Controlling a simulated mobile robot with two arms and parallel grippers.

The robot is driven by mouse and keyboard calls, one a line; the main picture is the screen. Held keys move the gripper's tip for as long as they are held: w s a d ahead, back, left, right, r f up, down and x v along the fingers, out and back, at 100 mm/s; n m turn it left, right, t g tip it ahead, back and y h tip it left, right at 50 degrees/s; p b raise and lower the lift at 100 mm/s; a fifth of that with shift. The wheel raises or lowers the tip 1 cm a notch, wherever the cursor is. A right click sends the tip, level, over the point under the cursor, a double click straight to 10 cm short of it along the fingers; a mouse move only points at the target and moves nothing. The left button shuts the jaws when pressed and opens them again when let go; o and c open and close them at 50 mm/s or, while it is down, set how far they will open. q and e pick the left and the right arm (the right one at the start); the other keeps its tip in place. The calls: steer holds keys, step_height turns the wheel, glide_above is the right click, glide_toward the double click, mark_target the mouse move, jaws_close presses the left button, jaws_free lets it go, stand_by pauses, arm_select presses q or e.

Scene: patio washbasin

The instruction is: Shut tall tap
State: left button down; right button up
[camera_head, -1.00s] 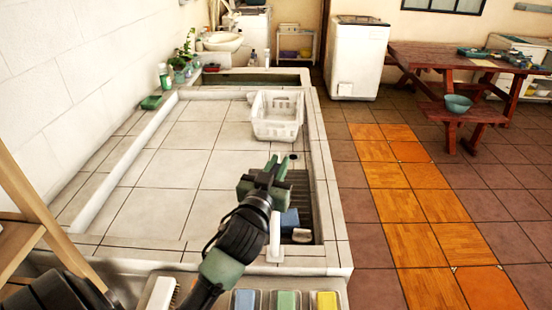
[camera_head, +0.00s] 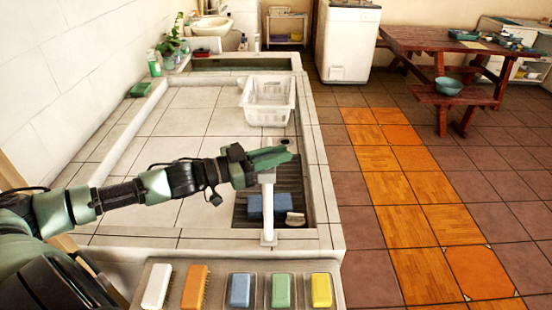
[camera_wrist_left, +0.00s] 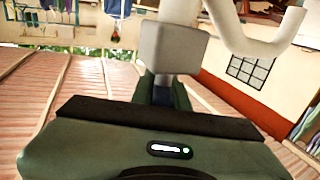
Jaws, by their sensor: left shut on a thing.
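The tall tap (camera_head: 268,215) is a white upright post at the near end of the washbasin, beside the dark ribbed sink. My left gripper (camera_head: 271,158) reaches across from the left to the top of the tap and covers part of it. In the left wrist view the tap's pale block (camera_wrist_left: 172,48) and curved white spout (camera_wrist_left: 255,38) show close in front of the gripper (camera_wrist_left: 163,92). The gripper is shut on the tap's handle, which is mostly hidden between the fingers. My right gripper is not in view.
A blue block (camera_head: 268,207) and a pale piece (camera_head: 295,219) lie in the sink. A white basket (camera_head: 268,102) stands farther back on the tiled top. Several brushes and sponges (camera_head: 239,291) line the near ledge.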

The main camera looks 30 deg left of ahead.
arm_select(q)
steer(key=shift+d+m+g+h+b, duration=0.15)
steer(key=shift+m+g+h+b, duration=0.55)
steer(key=shift+m+g+h, duration=0.4)
steer(key=shift+s+d+m+g+h, duration=0.1)
steer(key=shift+s+m+g+h, duration=0.1)
steer(key=shift+m+g+h, duration=0.45)
steer(key=shift+s+d+m+g+h, duration=0.15)
steer(key=shift+m+g+h, duration=0.35)
steer(key=shift+g, duration=0.25)
steer(key=shift+s, duration=0.1)
steer(key=c, duration=1.4)
jaws_free()
steer(key=shift+d, duration=0.1)
steer(key=b+v, duration=0.3)
steer(key=v, duration=0.4)
steer(key=shift+a+f, duration=0.1)
steer(key=shift+a, duration=0.3)
